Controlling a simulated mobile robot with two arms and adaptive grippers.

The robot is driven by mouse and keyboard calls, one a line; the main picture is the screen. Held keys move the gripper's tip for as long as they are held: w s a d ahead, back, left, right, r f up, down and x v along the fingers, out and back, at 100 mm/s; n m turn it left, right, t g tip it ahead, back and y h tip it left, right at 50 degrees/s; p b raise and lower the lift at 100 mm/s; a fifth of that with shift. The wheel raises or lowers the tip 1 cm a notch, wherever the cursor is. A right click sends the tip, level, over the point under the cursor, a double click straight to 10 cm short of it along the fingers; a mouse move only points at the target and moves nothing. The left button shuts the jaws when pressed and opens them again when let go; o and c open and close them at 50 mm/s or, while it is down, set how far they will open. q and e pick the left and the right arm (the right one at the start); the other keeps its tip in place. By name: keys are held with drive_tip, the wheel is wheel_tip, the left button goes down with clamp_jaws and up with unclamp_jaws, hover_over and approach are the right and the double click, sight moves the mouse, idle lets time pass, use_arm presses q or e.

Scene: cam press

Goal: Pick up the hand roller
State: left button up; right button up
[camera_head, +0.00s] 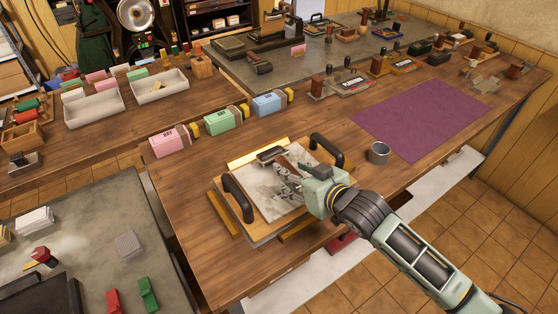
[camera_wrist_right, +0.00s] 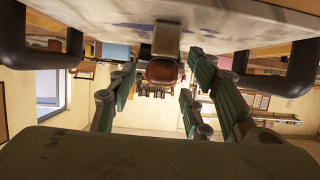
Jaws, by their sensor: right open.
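The hand roller (camera_head: 270,153) lies on a pale, grey-smeared slab (camera_head: 258,199), its dark roller toward the far side. In the right wrist view, its brown handle (camera_wrist_right: 161,71) shows end-on between my fingers. My right gripper (camera_head: 288,178) is low over the slab, fingers pointing at the roller. It also shows in the right wrist view (camera_wrist_right: 160,78), open, with a finger on either side of the handle and visible gaps. The gripper partly hides the handle in the head view. My left gripper is not in view.
Black handles (camera_head: 238,198) rise at both ends of the slab, one close to my right gripper. A grey metal cup (camera_head: 379,153) and a purple mat (camera_head: 424,118) are to the right. Pink, green and blue boxes (camera_head: 222,122) line the far side.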

drive_tip(key=x, duration=0.2)
drive_tip(key=shift+w+a, duration=0.2)
drive_tip(key=shift+w, duration=0.05)
drive_tip(key=shift+w+a+f, duration=0.2)
drive_tip(key=shift+w, duration=0.05)
drive_tip(key=shift+f, duration=0.1)
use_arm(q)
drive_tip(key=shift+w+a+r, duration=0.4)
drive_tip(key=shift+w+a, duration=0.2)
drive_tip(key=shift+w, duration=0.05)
use_arm(e)
clamp_jaws()
